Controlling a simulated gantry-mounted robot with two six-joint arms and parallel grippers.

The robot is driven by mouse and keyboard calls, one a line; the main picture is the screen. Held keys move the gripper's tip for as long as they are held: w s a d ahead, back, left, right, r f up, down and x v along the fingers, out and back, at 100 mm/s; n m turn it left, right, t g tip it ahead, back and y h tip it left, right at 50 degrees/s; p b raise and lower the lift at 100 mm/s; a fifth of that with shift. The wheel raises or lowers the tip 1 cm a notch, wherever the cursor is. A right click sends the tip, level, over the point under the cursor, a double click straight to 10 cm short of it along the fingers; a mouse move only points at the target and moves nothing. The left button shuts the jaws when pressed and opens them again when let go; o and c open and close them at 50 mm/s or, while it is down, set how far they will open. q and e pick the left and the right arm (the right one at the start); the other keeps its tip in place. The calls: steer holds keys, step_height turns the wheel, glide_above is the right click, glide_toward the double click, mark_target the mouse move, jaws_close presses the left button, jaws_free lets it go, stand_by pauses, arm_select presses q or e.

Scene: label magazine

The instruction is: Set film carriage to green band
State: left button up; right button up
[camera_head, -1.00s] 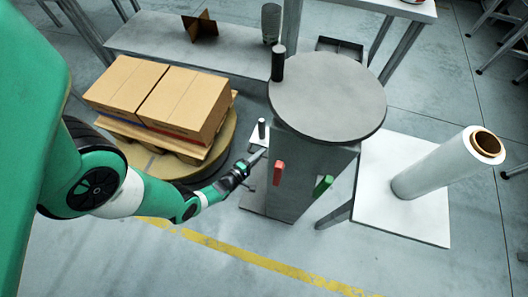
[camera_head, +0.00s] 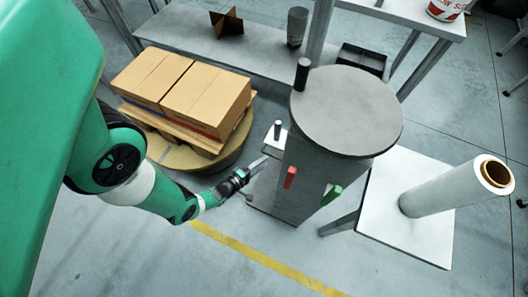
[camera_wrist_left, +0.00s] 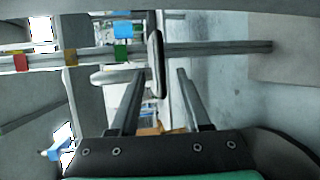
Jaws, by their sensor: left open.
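In the left wrist view a grey bar lies across the picture with a red band (camera_wrist_left: 21,63), a yellow band (camera_wrist_left: 70,56) and a green band (camera_wrist_left: 122,52). A grey disc seen edge-on (camera_wrist_left: 156,62) stands across the bar, to the right of the green band. I cannot tell for certain which part is the film carriage. My left gripper (camera_wrist_left: 160,95) is open, its fingers pointing toward the bar, with nothing clearly between them. In the head view my left gripper (camera_head: 262,164) is left of the grey column (camera_head: 302,165). My right gripper is not in view.
Cartons (camera_head: 205,95) sit on a pallet behind my arm. A film roll (camera_head: 455,188) stands on a white table (camera_head: 405,235).

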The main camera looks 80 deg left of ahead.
arm_select(q)
steer(key=p+v, duration=0.1)
steer(key=v, duration=0.4)
steer(key=shift+s+d, duration=0.1)
steer(key=shift+s, duration=0.05)
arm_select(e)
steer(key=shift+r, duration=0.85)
